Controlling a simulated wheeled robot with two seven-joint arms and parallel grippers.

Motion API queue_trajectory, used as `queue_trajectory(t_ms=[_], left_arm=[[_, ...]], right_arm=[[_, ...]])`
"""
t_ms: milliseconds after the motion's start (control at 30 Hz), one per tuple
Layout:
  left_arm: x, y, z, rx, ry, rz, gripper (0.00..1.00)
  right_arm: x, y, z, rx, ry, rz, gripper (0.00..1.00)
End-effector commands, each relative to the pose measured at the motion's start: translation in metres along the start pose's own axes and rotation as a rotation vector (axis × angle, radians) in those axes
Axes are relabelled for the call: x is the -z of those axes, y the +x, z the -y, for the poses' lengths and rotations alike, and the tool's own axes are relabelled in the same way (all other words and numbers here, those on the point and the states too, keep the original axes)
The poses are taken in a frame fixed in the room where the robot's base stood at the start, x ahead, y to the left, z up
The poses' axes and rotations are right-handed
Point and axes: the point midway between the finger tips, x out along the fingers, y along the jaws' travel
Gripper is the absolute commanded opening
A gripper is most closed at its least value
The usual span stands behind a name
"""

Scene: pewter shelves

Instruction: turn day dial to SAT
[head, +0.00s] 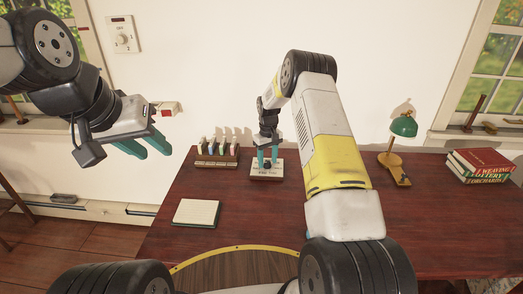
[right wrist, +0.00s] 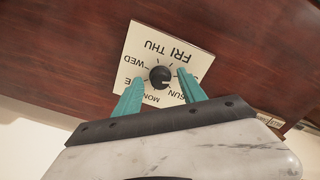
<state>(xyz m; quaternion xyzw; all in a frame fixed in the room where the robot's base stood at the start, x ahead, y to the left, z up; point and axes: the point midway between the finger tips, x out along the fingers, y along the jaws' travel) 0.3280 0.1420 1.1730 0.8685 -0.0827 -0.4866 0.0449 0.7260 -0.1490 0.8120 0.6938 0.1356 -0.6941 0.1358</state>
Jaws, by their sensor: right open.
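The day dial is a cream plate (right wrist: 140,47) with a round black knob (right wrist: 160,76) at its middle; in the head view the plate (head: 267,173) lies on the desk. Which day the knob points at I cannot tell. My right gripper (right wrist: 160,95) is open, with one teal finger on each side of the knob and gaps visible; it reaches down over the plate in the head view (head: 267,158). My left gripper (head: 146,147) is open and empty, left of the desk.
The dark red desk (head: 300,215) also holds a rack of small bottles (head: 217,155) left of the dial, a notepad (head: 197,213), a green lamp (head: 404,126) and stacked books (head: 482,164).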

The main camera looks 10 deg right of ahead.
Motion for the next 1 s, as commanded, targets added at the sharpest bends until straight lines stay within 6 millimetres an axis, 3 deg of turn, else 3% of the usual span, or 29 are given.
queue_trajectory(t_ms=[133, 500, 1000], left_arm=[[0.000, 0.000, 0.000, 0.000, 0.000, 0.000, 0.36], [0.000, 0.000, 0.000, 0.000, 0.000, 0.000, 0.36], [0.000, 0.000, 0.000, 0.000, 0.000, 0.000, 0.36]], right_arm=[[0.001, -0.012, 0.000, -0.001, 0.000, -0.003, 0.48], [0.001, -0.070, 0.000, 0.000, 0.000, -0.002, 0.48], [-0.001, -0.087, 0.000, -0.001, 0.004, -0.008, 0.48]])
